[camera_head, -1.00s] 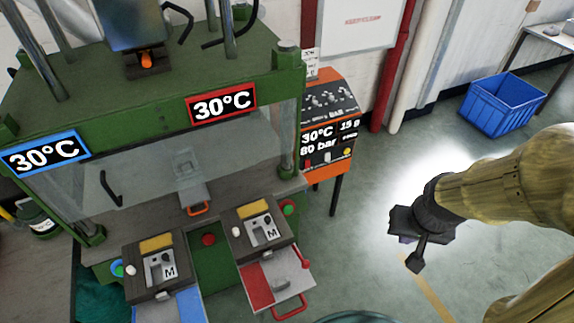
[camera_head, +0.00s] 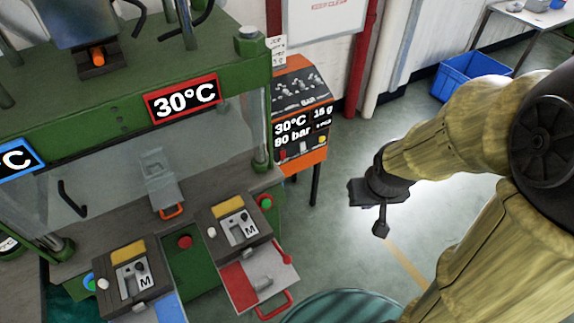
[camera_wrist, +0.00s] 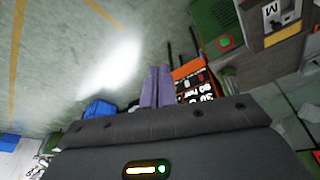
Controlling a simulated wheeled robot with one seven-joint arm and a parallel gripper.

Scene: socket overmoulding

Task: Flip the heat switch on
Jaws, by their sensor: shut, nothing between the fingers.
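Which one is the heat switch I cannot tell. My gripper (camera_head: 381,230) is shut and empty, pointing down over the floor to the right of the box and apart from it. In the wrist view, the closed purple-grey fingers (camera_wrist: 157,88) show beside the orange box (camera_wrist: 190,70), partly covering the view of it.
The green press (camera_head: 90,115) has a red 30°C display (camera_head: 182,98) and two mould trays in front, with red (camera_head: 268,309) and blue parts. A blue crate (camera_head: 466,78) stands on the floor at the back right. Floor between box and crate is clear.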

